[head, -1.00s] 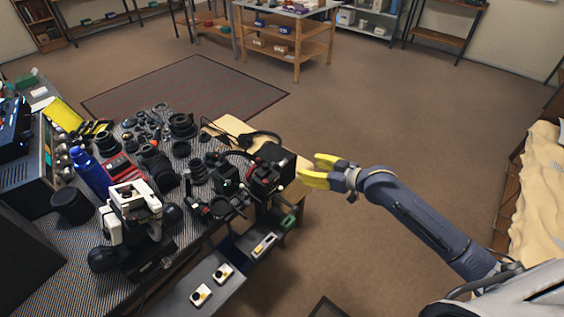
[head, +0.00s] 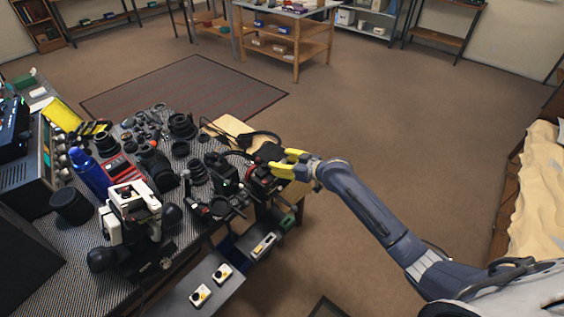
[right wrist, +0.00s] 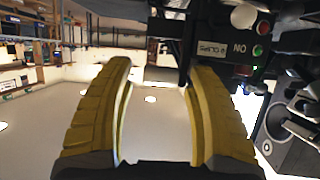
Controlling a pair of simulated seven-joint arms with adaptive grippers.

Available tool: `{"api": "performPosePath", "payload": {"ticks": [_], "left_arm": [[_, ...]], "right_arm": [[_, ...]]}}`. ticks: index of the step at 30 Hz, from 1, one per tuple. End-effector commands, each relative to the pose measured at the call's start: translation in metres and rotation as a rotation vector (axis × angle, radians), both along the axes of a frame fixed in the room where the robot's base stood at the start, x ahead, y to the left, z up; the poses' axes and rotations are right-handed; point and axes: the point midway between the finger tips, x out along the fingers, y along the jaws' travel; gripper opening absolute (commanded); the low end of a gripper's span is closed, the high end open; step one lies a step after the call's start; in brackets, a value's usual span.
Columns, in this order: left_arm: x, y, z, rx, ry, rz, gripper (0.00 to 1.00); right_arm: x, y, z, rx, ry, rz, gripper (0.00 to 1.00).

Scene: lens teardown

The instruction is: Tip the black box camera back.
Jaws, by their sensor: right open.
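What looks like the black box camera (head: 268,152) stands at the right end of the workbench, among dark gear with red parts. My right gripper (head: 279,161), with yellow fingers, is open at its right side, and the fingers partly cover it. In the right wrist view the fingers (right wrist: 160,66) are spread, with a small dark block (right wrist: 160,75) seen between the tips. I cannot tell whether either finger touches the box. My left gripper is not in view.
A dark panel with a green and a red button (right wrist: 258,50) is close to the right finger in the wrist view. The bench (head: 75,250) is crowded with lenses, a blue bottle (head: 88,170) and a white-and-black device (head: 130,208). Open floor (head: 400,130) lies to the right.

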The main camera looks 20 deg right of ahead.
Motion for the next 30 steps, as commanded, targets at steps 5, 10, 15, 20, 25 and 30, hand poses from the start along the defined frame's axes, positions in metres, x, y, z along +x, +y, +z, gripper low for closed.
{"api": "performPosePath", "payload": {"ticks": [5,10,15,20,25,30], "left_arm": [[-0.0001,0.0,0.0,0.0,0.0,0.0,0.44],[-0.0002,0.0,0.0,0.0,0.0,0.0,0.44],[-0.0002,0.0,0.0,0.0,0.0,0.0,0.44],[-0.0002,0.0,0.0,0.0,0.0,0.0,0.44],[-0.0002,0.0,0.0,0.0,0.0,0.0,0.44],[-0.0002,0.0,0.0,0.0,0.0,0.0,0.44]], "right_arm": [[0.0011,0.0007,-0.0005,0.0,0.0,0.0,0.56],[0.001,0.0007,-0.0005,0.0,0.0,0.0,0.57],[0.0009,0.0006,-0.0006,0.0,0.0,0.0,0.37],[0.0012,-0.0004,-0.0004,-0.001,-0.001,-0.001,0.19],[0.0018,-0.0018,-0.0002,-0.003,-0.001,-0.003,0.0],[0.0023,-0.0032,-0.0002,-0.004,-0.001,-0.005,0.0]]}}
